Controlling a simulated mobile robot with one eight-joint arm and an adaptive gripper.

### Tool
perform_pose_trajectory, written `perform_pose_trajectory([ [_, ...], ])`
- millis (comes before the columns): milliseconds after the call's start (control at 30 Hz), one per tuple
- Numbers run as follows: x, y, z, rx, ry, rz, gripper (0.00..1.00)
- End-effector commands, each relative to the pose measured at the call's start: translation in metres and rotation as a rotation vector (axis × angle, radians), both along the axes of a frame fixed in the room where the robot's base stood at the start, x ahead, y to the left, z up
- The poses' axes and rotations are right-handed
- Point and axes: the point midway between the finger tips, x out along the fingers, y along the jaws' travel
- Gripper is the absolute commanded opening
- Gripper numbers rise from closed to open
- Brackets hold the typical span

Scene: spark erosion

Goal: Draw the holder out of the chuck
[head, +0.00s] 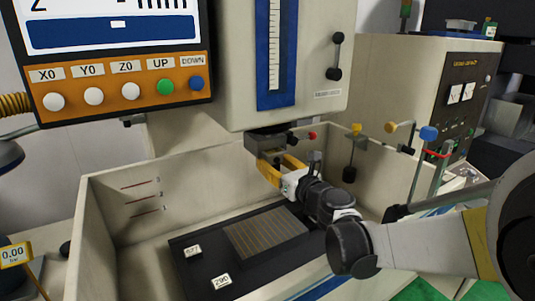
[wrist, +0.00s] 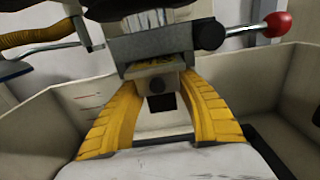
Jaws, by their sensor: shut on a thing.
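The chuck (head: 264,142) is a dark grey block under the machine head. In the wrist view the chuck (wrist: 158,44) spans the top middle, with a black knob and a red-balled lever (wrist: 277,24) at its right. My gripper (head: 277,168) reaches up from the lower right, just below the chuck. In the wrist view its yellow fingers (wrist: 160,82) are shut on the holder (wrist: 158,84), a small grey block with a dark square opening. The holder sits directly under the chuck; whether a gap separates them I cannot tell. The fingers hide the holder's sides.
A pale open tank (head: 115,225) surrounds the work area, its walls close to my arm. A control panel (head: 120,85) hangs upper left. Coloured knobs and rods (head: 428,132) stand right.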

Motion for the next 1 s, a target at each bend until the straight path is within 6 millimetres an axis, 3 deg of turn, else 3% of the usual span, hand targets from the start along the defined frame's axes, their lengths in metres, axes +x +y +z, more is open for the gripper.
perform_pose_trajectory([
  [267, 0.0, -0.001, 0.0, 0.0, 0.0, 0.0, 0.0],
  [1000, -0.027, -0.019, 0.0, 0.0, 0.0, 0.0, 0.0],
])
